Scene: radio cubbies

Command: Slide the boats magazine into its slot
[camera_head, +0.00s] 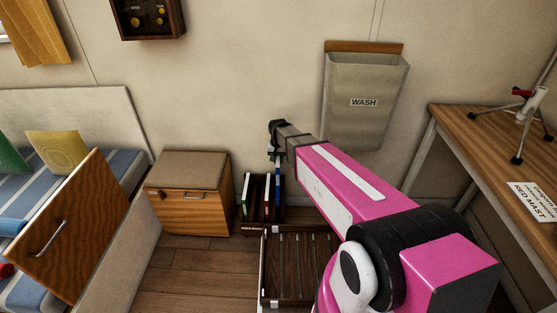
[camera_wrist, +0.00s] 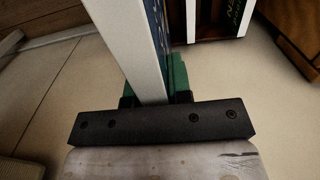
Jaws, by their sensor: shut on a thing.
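My gripper (camera_wrist: 155,101) is shut on a blue magazine (camera_wrist: 137,45) with a pale edge. The magazine stands up between the fingers in the wrist view, and its title cannot be read. In the head view my gripper (camera_head: 276,158) points down above a dark rack (camera_head: 262,216) on the floor. The lower end of the held magazine is hard to make out.
A wooden cabinet (camera_head: 189,194) stands left of the racks, and an open wooden door (camera_head: 70,232) is farther left by the bed. A WASH bag (camera_head: 365,100) hangs on the wall behind my arm. A desk (camera_head: 490,138) is at right. Bare floor (camera_head: 190,275) shows in front of the cabinet.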

